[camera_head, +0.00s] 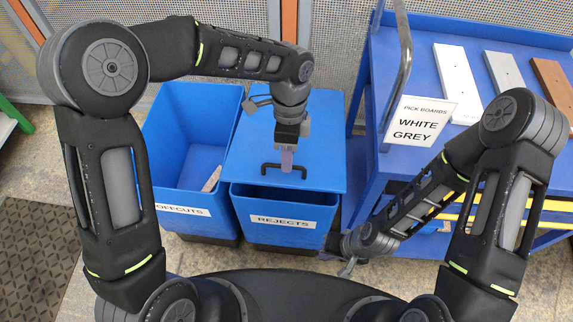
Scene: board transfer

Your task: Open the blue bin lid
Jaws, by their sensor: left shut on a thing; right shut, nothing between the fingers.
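The blue bin labelled REJECTS (283,222) stands in front of me. Its flat blue lid (323,152) lies over most of the top, and a dark gap shows along the front edge. A black bar handle (268,170) is fixed on the lid. My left gripper (287,165) points down and is shut on the middle of the handle. My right gripper (347,268) is shut and empty, low beside the right side of the bin, partly hidden by its own arm.
An open blue OFFCUTS bin (164,152) stands left, with a board piece (211,179) inside. At right, a blue cart (428,40) carries a white board (456,84), a grey board (505,72), a brown board (553,80) and a WHITE GREY sign (418,122).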

